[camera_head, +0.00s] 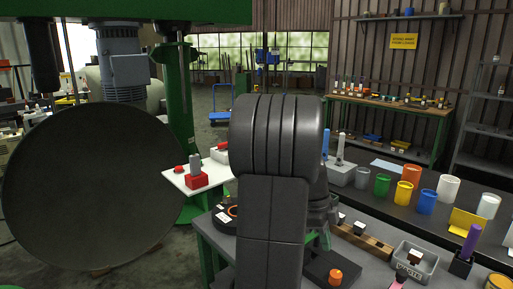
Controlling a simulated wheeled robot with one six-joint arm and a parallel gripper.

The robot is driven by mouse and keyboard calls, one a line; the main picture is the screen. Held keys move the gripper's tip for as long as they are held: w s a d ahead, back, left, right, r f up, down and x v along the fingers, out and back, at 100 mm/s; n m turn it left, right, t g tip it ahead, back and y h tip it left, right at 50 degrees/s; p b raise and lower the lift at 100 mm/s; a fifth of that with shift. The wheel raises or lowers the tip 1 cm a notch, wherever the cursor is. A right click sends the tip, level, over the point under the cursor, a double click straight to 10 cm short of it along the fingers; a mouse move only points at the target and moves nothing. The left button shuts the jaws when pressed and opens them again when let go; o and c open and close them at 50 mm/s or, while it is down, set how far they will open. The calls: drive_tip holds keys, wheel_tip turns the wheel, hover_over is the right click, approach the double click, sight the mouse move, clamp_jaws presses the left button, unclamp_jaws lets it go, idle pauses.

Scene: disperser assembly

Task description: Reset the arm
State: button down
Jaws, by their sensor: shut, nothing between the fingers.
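My own arm rises at the centre of the head view as a thick dark grey link with a rounded, ribbed top. It covers the middle of the picture and part of the bench behind it. The disperser (105,185) stands at the left, with a large dark round vessel, a grey motor and green framing.
A white board (200,178) with red items lies left of my arm. Open floor (212,135) lies behind.

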drive_tip(key=n, duration=0.1)
drive_tip(key=w+d+n+p, duration=0.1)
drive_tip(key=n+t+p, duration=0.1)
drive_tip(key=shift+w+d+f+n, duration=0.1)
drive_tip(key=shift+w+d+n, duration=0.15)
drive_tip(key=shift+d+n, duration=0.15)
drive_tip(key=n+p, duration=0.1)
drive_tip(key=n, duration=0.1)
drive_tip(key=w+d+n+t+p, duration=0.1)
drive_tip(key=n, duration=0.1)
drive_tip(key=shift+w+d, duration=0.15)
drive_tip(key=shift+d, duration=0.05)
drive_tip(key=n+p, duration=0.1)
drive_tip(key=w+d+n+t+p, duration=0.1)
drive_tip(key=n, duration=0.1)
drive_tip(key=shift+d, duration=0.1)
drive_tip(key=w+d+n+t+p, duration=0.1)
drive_tip(key=w+d+n+t, duration=0.1)
drive_tip(key=w+d+n, duration=0.15)
drive_tip(key=v, duration=0.9)
drive_tip(key=shift+s, duration=0.2)
drive_tip(key=shift+a, duration=0.1)
